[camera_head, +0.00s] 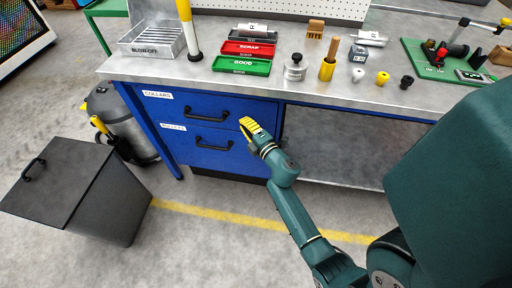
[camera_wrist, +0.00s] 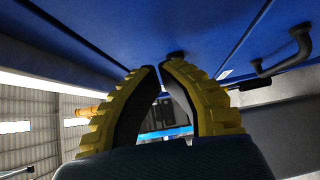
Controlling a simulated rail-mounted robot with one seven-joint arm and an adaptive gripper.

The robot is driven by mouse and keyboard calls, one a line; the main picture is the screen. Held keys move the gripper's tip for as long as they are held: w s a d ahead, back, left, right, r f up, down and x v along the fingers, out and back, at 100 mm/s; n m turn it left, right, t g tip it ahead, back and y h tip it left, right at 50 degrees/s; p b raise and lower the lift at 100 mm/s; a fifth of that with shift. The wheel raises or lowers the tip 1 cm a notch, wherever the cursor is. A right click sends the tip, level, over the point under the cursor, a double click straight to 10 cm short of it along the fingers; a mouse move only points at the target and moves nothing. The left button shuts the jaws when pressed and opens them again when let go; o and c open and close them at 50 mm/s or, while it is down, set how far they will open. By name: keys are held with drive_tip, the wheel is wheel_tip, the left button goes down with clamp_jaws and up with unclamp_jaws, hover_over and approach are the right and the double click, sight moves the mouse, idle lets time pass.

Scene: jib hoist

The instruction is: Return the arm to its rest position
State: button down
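My gripper (camera_head: 251,129) has yellow ribbed fingers and hangs in front of the blue drawer unit of the workbench, at the end of my green arm. In the wrist view my gripper (camera_wrist: 161,66) shows two fingers leaning toward each other, with a narrow gap between the tips and nothing held. Background shows between the dark inner pads. The drawer unit (camera_head: 248,152) has two closed drawers with black handles; the upper one is labelled COLLARS. A blue surface (camera_wrist: 225,30) fills the top of the wrist view, with a dark handle (camera_wrist: 285,55) to the right.
The bench top (camera_head: 210,84) carries a red tray (camera_head: 249,49), a green tray (camera_head: 242,66), a wire-like BLOW-OFF bin (camera_head: 153,41) and several small parts. A dark lidded bin (camera_head: 75,190) and a grey tank (camera_head: 125,125) stand at left.

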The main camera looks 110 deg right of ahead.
drive_tip(key=s+a+p, duration=0.1)
drive_tip(key=a+p, duration=0.1)
drive_tip(key=a, duration=0.8)
drive_tip(key=shift+s, duration=0.4)
